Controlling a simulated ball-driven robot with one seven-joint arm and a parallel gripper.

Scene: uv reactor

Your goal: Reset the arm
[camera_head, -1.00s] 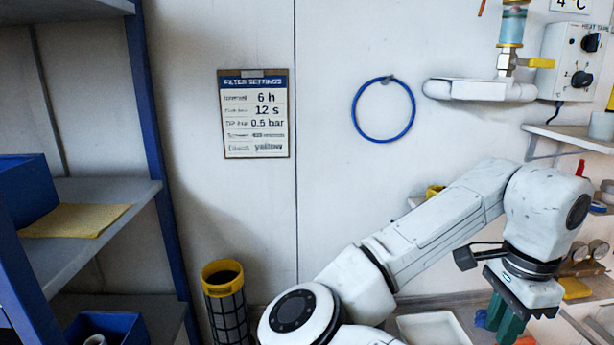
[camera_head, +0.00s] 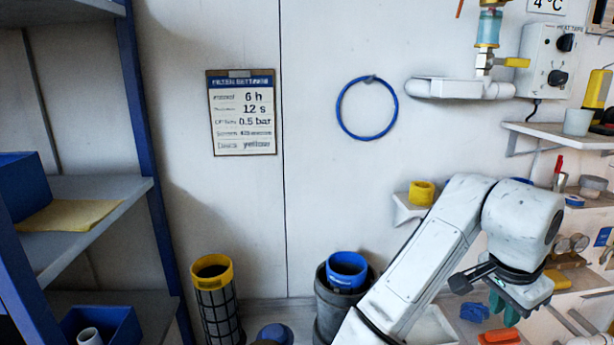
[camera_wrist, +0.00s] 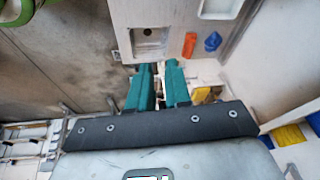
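My arm shows at the lower right of the head view, bent, with its wrist pointing down. My gripper (camera_head: 503,300) hangs below the wrist, in front of the bench and shelves, and is partly hidden by the wrist housing in the head view. In the wrist view my gripper (camera_wrist: 159,80) shows two green fingers standing apart, with a gap between them. I see nothing held between the fingers.
A yellow-rimmed mesh cylinder (camera_head: 216,305) and a blue-rimmed container (camera_head: 346,270) stand left of my arm. Blue-framed shelving (camera_head: 150,170) fills the left side. Wall shelves (camera_head: 565,138) are at right. Orange (camera_wrist: 189,45) and blue (camera_wrist: 212,41) pieces lie near my gripper in the wrist view.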

